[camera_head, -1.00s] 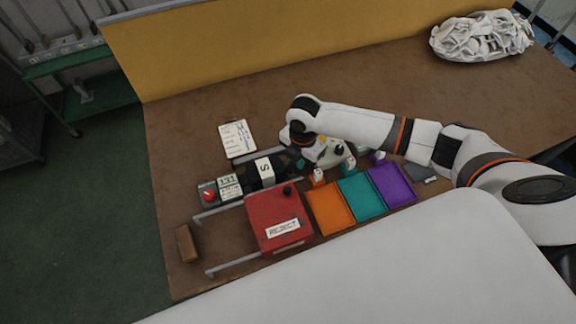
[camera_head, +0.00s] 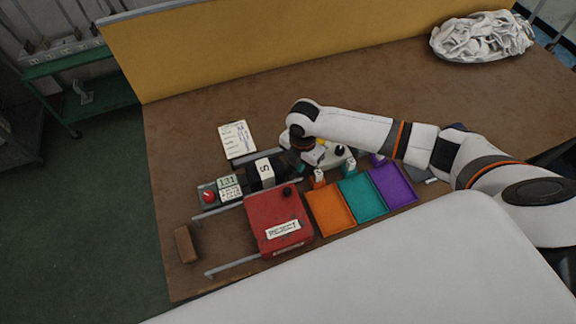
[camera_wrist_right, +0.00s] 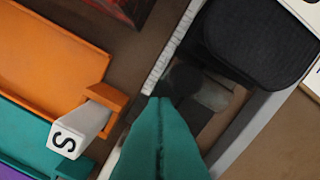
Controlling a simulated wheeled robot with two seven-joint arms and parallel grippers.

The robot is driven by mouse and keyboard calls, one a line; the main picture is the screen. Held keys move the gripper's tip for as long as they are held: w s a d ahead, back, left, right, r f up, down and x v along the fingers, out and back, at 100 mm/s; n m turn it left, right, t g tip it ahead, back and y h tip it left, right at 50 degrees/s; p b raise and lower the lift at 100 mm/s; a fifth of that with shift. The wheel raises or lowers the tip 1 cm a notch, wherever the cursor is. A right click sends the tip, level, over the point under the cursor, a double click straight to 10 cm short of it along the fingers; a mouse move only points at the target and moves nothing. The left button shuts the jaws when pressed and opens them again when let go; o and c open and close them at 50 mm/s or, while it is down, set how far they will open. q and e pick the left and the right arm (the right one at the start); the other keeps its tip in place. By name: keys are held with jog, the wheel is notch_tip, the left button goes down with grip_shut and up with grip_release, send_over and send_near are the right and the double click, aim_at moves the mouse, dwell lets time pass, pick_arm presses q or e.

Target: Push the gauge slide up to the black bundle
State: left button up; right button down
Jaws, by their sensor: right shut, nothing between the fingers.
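The black bundle (camera_head: 255,179), with a white band marked S, lies at the left end of the gauge in the head view. Its ribbed dark side shows at the top right of the right wrist view (camera_wrist_right: 262,42). My right gripper (camera_wrist_right: 160,103) has green fingers pressed together, with nothing between them. It points down into the channel beside the white scale (camera_wrist_right: 170,45), a short way from the bundle. A dark block with a grey plate (camera_wrist_right: 213,95), seemingly the gauge slide, lies just beyond the fingertips; whether they touch it, I cannot tell. My left gripper is not in view.
A red REJECT box (camera_head: 278,215) and orange (camera_head: 330,208), teal (camera_head: 362,197) and purple (camera_head: 393,184) trays stand in front of the gauge. A red-button unit (camera_head: 209,196) is at the left, a note card (camera_head: 237,138) behind. The table's back is mostly clear.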

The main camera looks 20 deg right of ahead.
aim_at(288, 170)
jog(key=shift+a, duration=0.25)
jog(key=shift+w+a+p, duration=0.1)
jog(key=shift+a+p, duration=0.25)
jog(key=shift+a, duration=1.45)
jog(key=shift+a+f+p, duration=0.1)
jog(key=shift+a+p, duration=0.15)
jog(key=shift+p, duration=0.05)
dwell(0.3)
jog(key=shift+d, duration=0.15)
jog(key=shift+d+p, duration=0.3)
jog(key=shift+p, duration=0.05)
